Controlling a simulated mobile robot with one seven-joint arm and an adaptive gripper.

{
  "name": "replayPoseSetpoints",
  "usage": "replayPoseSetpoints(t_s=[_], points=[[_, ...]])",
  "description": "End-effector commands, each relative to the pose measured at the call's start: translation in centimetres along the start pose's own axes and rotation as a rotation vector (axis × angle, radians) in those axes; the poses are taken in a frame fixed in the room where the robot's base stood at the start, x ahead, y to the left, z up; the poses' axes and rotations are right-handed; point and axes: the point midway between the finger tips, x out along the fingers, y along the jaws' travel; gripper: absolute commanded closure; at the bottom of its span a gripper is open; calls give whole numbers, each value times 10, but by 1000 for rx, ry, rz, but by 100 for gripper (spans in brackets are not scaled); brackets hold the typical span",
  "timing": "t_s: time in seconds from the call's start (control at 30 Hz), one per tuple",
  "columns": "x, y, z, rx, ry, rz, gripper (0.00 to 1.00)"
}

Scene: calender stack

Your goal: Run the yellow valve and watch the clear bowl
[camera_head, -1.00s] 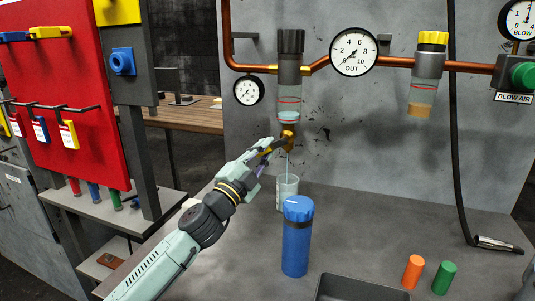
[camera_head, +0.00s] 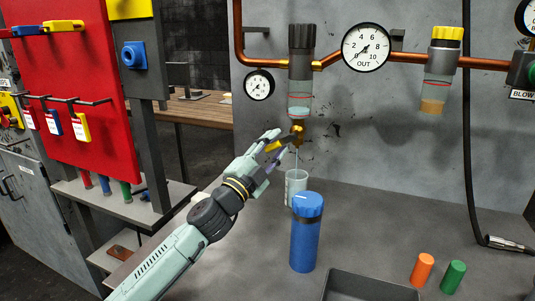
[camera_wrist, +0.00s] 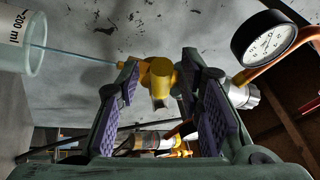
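The yellow valve (camera_head: 298,130) is a brass tap under the clear bowl (camera_head: 299,103), which has a dark cap and a red line. Pale bluish liquid stands in the bowl's lower part, below the line. A thin stream runs from the valve toward a clear beaker (camera_head: 296,186) on the bench. My gripper (camera_head: 276,147) is at the valve, from the left. In the wrist view the yellow knob (camera_wrist: 160,82) sits between the spread purple finger pads, with gaps on both sides. The stream and the marked beaker (camera_wrist: 22,45) show at left there.
A blue bottle (camera_head: 305,240) stands just in front of the beaker. A dark tray (camera_head: 370,288) is at the front, with orange (camera_head: 422,270) and green (camera_head: 453,277) cylinders beside it. A second bowl with amber liquid (camera_head: 434,97) hangs at right.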

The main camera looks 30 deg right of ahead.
Motion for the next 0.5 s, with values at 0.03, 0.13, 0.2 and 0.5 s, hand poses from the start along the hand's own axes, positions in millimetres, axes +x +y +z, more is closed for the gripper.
replayPoseSetpoints(t_s=[0.03, 0.13, 0.2, 0.5], points=[[-5, -1, 1, 0, -2, -1, 66], [-20, -1, 2, 0, -4, -2, 66], [-34, -1, 2, 0, -4, -2, 66], [-94, -1, 1, 0, -3, -1, 66]])
